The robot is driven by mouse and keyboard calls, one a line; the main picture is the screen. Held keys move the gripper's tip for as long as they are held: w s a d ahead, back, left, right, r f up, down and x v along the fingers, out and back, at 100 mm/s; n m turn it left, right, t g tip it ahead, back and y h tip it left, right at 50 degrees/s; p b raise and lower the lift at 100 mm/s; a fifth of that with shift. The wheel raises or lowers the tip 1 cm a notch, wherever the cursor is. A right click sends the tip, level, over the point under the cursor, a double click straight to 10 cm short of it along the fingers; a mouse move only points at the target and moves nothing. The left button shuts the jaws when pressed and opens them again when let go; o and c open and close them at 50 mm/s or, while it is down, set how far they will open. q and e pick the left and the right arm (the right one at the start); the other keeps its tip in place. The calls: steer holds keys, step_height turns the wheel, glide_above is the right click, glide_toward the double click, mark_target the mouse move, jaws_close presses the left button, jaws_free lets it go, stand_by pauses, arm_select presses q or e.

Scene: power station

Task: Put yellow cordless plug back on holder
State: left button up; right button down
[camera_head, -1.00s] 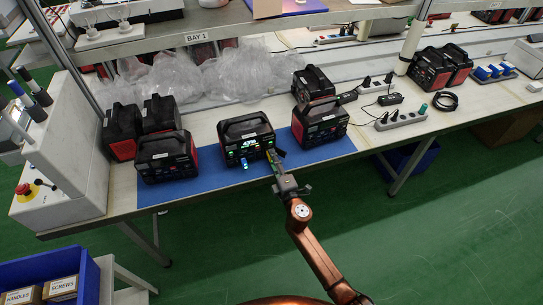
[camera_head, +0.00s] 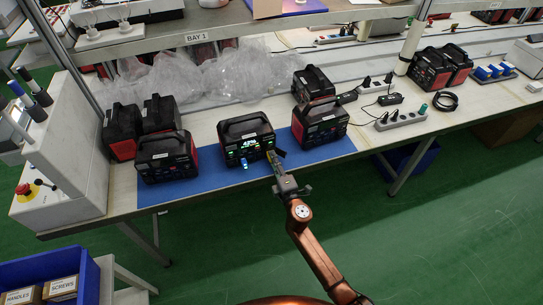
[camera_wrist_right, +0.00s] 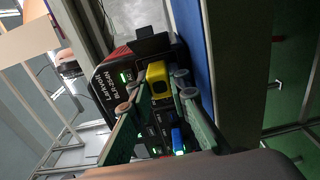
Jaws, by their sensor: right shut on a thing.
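A yellow plug (camera_wrist_right: 158,78) sits between the fingertips of my right gripper (camera_wrist_right: 157,92) in the wrist view, close against the front of a black power station (camera_wrist_right: 120,72). The gripper is shut on it. In the head view my right gripper (camera_head: 272,158) is at the front right side of the middle power station (camera_head: 247,128), whose display is lit. I cannot tell whether the plug is still seated in a socket. A blue plug (camera_wrist_right: 177,139) is at the station's front and also shows in the head view (camera_head: 244,162). My left gripper is out of view. I cannot tell which thing is the holder.
Other power stations stand at the left (camera_head: 167,160) and right (camera_head: 320,123) on the blue mat (camera_head: 208,185). A tray with several blue pieces (camera_head: 493,72) is at the far right. Power strips (camera_head: 400,121) and cables lie right of the mat. Plastic wrap (camera_head: 220,78) lies behind.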

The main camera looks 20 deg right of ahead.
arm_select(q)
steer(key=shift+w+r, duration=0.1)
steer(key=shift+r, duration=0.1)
arm_select(e)
steer(key=shift+s+d, duration=0.15)
steer(key=shift+s, duration=1.8)
arm_select(q)
steer(key=shift+p, duration=0.3)
arm_select(e)
steer(key=shift+s, duration=0.15)
steer(key=s+d+r+h+p, duration=0.1)
steer(key=s+r+p, duration=0.35)
steer(key=s, duration=0.95)
steer(key=s+r+p, duration=0.2)
steer(key=s+r, duration=0.5)
steer(key=s, duration=0.6)
arm_select(q)
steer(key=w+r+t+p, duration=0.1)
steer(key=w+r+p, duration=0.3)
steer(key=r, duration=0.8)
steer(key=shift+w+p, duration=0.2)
steer(key=shift+p, duration=0.55)
arm_select(e)
steer(key=shift+m, duration=0.3)
steer(key=r, duration=0.5)
steer(key=shift+s, duration=0.2)
